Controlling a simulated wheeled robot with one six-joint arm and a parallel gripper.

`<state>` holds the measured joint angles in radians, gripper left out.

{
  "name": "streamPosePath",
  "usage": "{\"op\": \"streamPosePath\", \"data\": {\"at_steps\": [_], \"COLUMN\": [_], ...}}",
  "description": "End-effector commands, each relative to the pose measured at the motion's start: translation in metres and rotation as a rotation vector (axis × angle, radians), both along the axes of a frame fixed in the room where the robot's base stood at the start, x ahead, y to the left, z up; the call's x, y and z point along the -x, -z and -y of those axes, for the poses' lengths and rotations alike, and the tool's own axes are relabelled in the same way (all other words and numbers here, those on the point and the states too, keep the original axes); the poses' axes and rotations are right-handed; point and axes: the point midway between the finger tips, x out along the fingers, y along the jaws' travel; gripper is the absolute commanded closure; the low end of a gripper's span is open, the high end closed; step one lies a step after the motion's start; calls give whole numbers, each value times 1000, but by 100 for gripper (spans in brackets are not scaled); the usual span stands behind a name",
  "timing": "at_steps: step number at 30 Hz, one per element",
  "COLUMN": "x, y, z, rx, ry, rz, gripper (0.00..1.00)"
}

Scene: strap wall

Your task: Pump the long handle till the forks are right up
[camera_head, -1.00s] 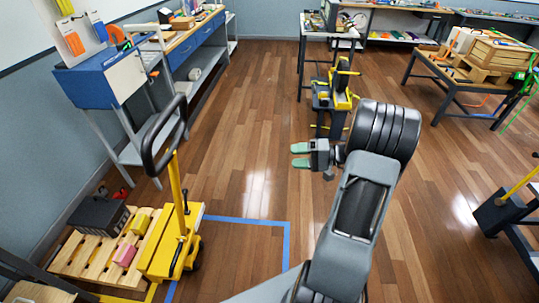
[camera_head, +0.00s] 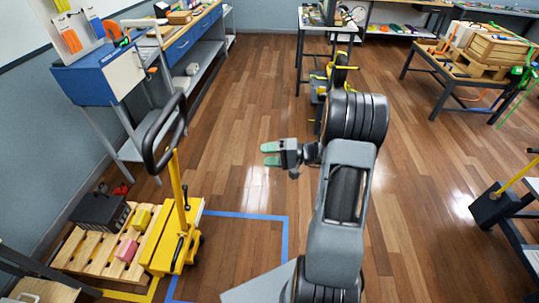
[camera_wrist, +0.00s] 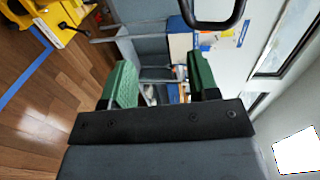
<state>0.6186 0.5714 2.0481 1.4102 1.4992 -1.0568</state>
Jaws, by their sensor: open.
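A yellow pallet truck (camera_head: 160,241) stands at the lower left in the head view. Its long handle (camera_head: 179,192) is a yellow post with a black loop grip (camera_head: 150,150) on top, leaning slightly. Its forks are hidden under a wooden pallet (camera_head: 70,255). My gripper (camera_head: 270,154) is open and empty, to the right of the loop grip and apart from it, with its green fingers pointing left. In the wrist view the green fingers (camera_wrist: 163,85) are spread, and the black loop shows beyond them at the top.
The pallet carries a dark box (camera_head: 97,210), a pink block (camera_head: 127,249) and a yellow block (camera_head: 141,218). Blue tape (camera_head: 286,245) marks the floor. A blue workbench (camera_head: 85,75) lines the left wall. Floor between gripper and handle is clear.

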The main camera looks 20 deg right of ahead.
Motion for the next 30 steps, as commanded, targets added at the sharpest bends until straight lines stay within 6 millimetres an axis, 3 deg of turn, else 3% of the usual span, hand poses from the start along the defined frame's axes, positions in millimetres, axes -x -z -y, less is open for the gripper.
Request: {"op": "streamPosePath", "data": {"at_steps": [2,17,30], "x": [0,0,0], "y": [0,0,0], "z": [0,0,0], "rx": [0,0,0], "ry": [0,0,0], "rz": [0,0,0], "gripper": [52,100,100]}}
